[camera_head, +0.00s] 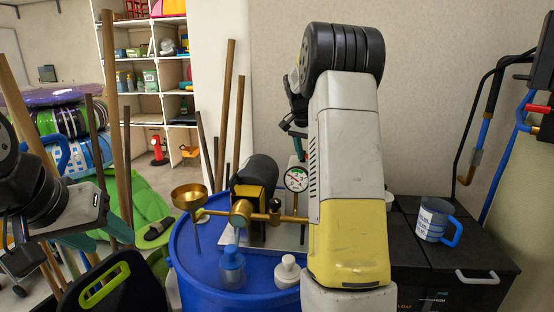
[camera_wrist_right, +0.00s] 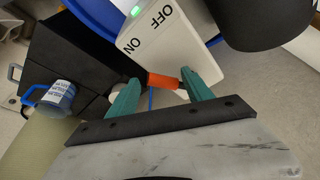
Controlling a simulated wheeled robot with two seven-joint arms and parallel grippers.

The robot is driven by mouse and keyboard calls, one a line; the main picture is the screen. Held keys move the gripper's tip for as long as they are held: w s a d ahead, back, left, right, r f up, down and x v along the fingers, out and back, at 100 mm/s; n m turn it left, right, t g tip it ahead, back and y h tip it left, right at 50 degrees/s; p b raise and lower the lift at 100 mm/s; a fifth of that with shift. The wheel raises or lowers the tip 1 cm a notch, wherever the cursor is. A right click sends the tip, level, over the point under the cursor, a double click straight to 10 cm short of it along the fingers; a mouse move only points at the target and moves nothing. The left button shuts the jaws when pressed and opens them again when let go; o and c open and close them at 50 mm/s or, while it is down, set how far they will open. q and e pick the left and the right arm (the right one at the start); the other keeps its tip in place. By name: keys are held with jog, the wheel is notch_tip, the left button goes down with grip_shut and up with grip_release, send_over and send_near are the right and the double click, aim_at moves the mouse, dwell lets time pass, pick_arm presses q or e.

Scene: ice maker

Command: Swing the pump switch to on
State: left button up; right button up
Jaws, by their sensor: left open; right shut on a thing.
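The pump switch is a white box (camera_wrist_right: 163,45) marked OFF and ON, with a small green light, in the right wrist view. Its orange lever (camera_wrist_right: 163,82) lies between the teal fingertips of my right gripper (camera_wrist_right: 159,76), which is shut on it. The ON mark is on the side nearer the lever; I cannot tell which setting the lever is in. In the head view my right arm hides the switch, and only a bit of the right gripper (camera_head: 297,132) shows. My left gripper (camera_head: 98,238) is open and empty at the left, apart from the pump.
A blue barrel (camera_head: 205,285) carries the pump (camera_head: 257,185), a gauge (camera_head: 297,179), a brass funnel (camera_head: 190,196) and small bottles. A mug (camera_head: 435,220) stands on a black chest (camera_head: 460,255) at the right. Wooden poles (camera_head: 228,110) lean behind the barrel.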

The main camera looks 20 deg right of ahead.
jog(key=v, duration=0.3)
jog(key=shift+s+d+r, duration=0.15)
jog(key=shift+d+r, duration=0.1)
jog(key=v, duration=0.2)
jog(key=shift+a+r, duration=0.2)
jog(key=shift+a, duration=0.1)
jog(key=s+a+r+n, duration=0.1)
jog(key=s+a, duration=0.1)
jog(key=s, duration=0.1)
jog(key=s+a+r+n+t+y, duration=0.1)
jog(key=s+a, duration=0.2)
jog(key=s+a+r+n+y, duration=0.1)
jog(key=s+a, duration=0.2)
jog(key=shift+s+r+n+t, duration=0.3)
jog(key=shift+s+r+n, duration=0.05)
jog(key=shift+s+n, duration=0.05)
jog(key=s+a+f+n+t+y, duration=0.1)
jog(key=s+a+f+n, duration=0.1)
jog(key=s+a+n, duration=0.2)
jog(key=s+a+f+n+t+y, duration=0.1)
jog(key=s+a+f+n+y, duration=0.1)
jog(key=s+a, duration=0.7)
jog(key=s+f+n, duration=0.1)
jog(key=s, duration=0.7)
jog(key=shift+s+a+n, duration=0.35)
jog(key=shift+n, duration=0.05)
